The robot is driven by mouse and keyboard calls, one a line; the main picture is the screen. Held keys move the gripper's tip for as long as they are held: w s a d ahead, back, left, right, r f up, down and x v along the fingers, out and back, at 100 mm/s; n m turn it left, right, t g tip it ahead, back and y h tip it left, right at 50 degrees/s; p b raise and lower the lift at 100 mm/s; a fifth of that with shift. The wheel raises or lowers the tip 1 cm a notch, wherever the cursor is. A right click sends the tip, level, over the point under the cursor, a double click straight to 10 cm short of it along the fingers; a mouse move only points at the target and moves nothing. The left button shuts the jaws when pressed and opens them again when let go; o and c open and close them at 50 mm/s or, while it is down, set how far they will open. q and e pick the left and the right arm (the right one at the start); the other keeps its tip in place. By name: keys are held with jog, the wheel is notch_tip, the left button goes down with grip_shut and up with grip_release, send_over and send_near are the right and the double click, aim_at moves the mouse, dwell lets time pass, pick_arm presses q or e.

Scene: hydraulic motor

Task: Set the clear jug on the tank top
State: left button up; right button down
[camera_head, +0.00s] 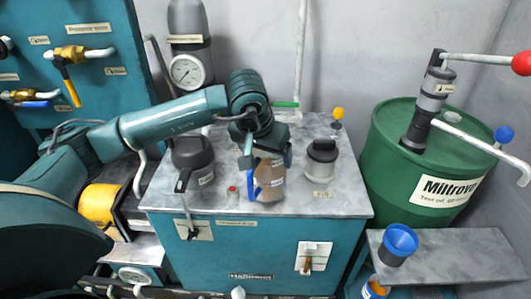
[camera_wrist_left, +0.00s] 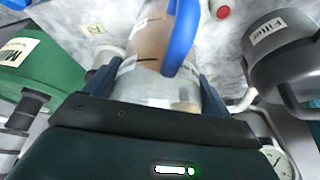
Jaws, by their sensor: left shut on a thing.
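The clear jug (camera_head: 268,181) holds brownish liquid and has a blue handle toward the front left. It is upright over the front middle of the grey tank top (camera_head: 330,205); I cannot tell whether its base touches. My left gripper (camera_head: 264,152) comes from above and behind and is shut on the jug. In the left wrist view, the jug (camera_wrist_left: 150,60) sits between the two fingers, with the blue handle (camera_wrist_left: 182,38) on its far side. My right gripper is not in view.
A green drum (camera_head: 420,160) with a pump and a blue funnel (camera_head: 399,242) are farther right.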

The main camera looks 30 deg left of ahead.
pick_arm(q)
jog(key=shift+f, duration=0.2)
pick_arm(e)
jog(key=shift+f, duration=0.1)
pick_arm(q)
jog(key=shift+f, duration=0.1)
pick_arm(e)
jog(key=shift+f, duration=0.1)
pick_arm(q)
jog(key=shift+f+b, duration=0.15)
jog(key=shift+b, duration=0.15)
jog(key=o, duration=1.6)
jog(key=shift+o, duration=1.2)
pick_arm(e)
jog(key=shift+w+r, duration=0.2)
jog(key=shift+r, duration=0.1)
pick_arm(q)
jog(key=v, duration=1.1)
jog(key=shift+r, duration=0.4)
jog(key=shift+s+r, duration=0.15)
jog(key=shift+r, duration=0.2)
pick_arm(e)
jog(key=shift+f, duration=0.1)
